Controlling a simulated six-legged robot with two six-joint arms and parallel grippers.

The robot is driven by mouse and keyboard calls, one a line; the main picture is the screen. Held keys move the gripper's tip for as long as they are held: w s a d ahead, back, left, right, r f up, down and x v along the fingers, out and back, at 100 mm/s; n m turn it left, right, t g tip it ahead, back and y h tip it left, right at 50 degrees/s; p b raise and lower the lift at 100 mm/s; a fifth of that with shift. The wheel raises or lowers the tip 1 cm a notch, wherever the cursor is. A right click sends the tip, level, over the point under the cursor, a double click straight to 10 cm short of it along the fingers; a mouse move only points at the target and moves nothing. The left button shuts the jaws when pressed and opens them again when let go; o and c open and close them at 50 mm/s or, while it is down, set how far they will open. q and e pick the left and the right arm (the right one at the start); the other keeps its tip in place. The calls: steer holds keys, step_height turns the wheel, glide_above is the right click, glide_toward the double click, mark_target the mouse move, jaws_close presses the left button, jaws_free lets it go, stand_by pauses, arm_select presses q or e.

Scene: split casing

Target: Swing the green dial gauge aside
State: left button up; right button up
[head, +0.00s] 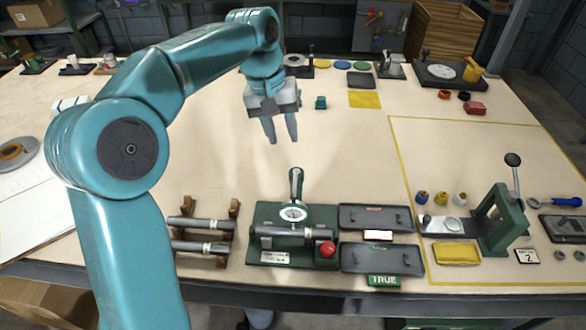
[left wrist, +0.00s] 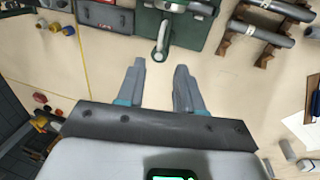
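The green dial gauge (head: 293,212) with its white face stands on the green fixture base (head: 262,215) near the table's front edge, its lever handle upright in the head view. My right gripper is in neither view.
Two grey shafts rest on a wooden rack (head: 232,212) left of the fixture. Dark trays (head: 375,218) and a green TRUE label (head: 383,281) lie right of it. A green press (head: 495,220) stands further right. The table between gripper and fixture is clear.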

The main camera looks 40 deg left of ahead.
mark_target(295, 177)
arm_select(q)
steer(key=f, duration=0.4)
steer(key=w+d+f, duration=0.1)
steer(key=f, duration=0.7)
steer(key=shift+w+d, duration=0.2)
steer(key=shift+w, duration=0.1)
steer(key=shift+w+f, duration=0.2)
steer(key=shift+f, duration=0.15)
steer(key=shift+s+d+r, duration=0.2)
steer(key=shift+s, duration=0.05)
steer(key=shift+w+a+f, duration=0.1)
steer(key=shift+w, duration=0.05)
jaws_close()
